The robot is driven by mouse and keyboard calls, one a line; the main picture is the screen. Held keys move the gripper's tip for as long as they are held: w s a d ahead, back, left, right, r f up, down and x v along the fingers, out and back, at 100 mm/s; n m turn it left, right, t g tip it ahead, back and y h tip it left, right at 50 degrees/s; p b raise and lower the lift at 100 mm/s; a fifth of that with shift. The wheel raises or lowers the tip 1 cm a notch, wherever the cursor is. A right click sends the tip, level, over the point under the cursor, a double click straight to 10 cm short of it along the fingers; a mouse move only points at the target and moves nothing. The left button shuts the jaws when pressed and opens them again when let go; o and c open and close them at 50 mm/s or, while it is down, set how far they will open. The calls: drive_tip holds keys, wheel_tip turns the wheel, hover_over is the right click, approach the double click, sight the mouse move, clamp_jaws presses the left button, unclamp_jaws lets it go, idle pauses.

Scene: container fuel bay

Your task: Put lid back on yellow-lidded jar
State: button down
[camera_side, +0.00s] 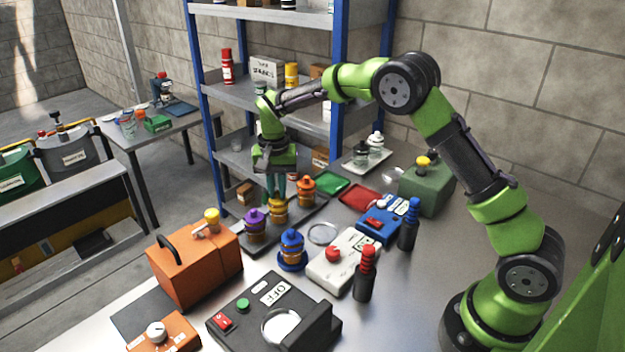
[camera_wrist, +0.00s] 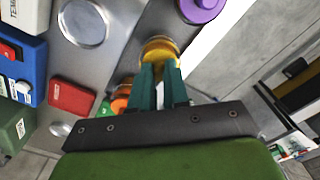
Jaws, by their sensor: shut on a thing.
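The yellow lid (camera_side: 278,204) is between the fingertips of my gripper (camera_side: 280,190), which is shut on it and points down. The lid is at the top of an amber jar (camera_side: 278,219) on the dark tray (camera_side: 296,228). I cannot tell whether it is fully seated. In the wrist view, the teal fingertips (camera_wrist: 163,70) reach the yellow lid (camera_wrist: 160,46), which hides most of the jar below.
A purple-lidded jar (camera_side: 255,222) and an orange-lidded jar (camera_side: 306,188) stand close on either side. A blue-lidded jar (camera_side: 291,246) stands nearer the camera. An orange case (camera_side: 195,265) and a white switch box (camera_side: 343,260) are also nearby. Shelving (camera_side: 205,110) stands behind.

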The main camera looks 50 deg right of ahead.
idle(0.3)
drive_tip(key=c, duration=0.6)
unclamp_jaws()
drive_tip(key=shift+o, duration=0.2)
drive_tip(key=shift+r, duration=0.1)
drive_tip(key=shift+r, duration=3.4)
clamp_jaws()
